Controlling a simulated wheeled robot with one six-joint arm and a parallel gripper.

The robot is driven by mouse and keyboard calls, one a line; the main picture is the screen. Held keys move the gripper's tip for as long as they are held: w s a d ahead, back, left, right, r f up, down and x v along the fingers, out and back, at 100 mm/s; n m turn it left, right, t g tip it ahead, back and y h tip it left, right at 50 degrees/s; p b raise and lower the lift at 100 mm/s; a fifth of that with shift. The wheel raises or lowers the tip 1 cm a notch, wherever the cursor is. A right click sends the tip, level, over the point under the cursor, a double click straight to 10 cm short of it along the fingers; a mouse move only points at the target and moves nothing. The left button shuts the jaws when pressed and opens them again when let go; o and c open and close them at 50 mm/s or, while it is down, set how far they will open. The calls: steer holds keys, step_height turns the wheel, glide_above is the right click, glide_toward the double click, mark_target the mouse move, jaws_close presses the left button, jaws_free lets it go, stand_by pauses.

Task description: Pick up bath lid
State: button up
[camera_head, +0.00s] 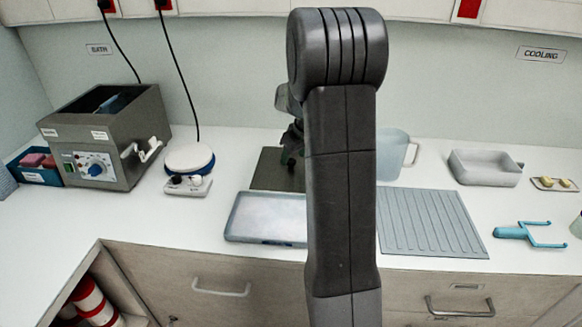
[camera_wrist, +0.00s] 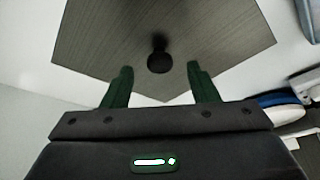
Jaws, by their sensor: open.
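The bath lid (camera_wrist: 100,38) is a flat, dark grey-brown board with a black round knob (camera_wrist: 160,57) at its middle. In the head view the lid (camera_head: 267,172) lies on the white counter, partly hidden behind my arm. My gripper (camera_wrist: 160,69) is open, its two green fingers apart on either side of the knob in the wrist view. It holds nothing. I cannot tell whether the fingers are level with the knob or above it. In the head view my gripper (camera_head: 292,152) is over the lid, mostly hidden by my arm.
The grey bath (camera_head: 110,135) stands open at the left, with a blue box (camera_head: 38,172) beside it. A round white-and-blue device (camera_head: 189,160) is left of the lid. A shallow tray (camera_head: 265,218) lies in front. A jug (camera_head: 392,155) and ribbed mat (camera_head: 432,225) are to the right.

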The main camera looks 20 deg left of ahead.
mark_target(291, 165)
steer(key=shift+x, duration=1.3)
steer(key=c, duration=1.1)
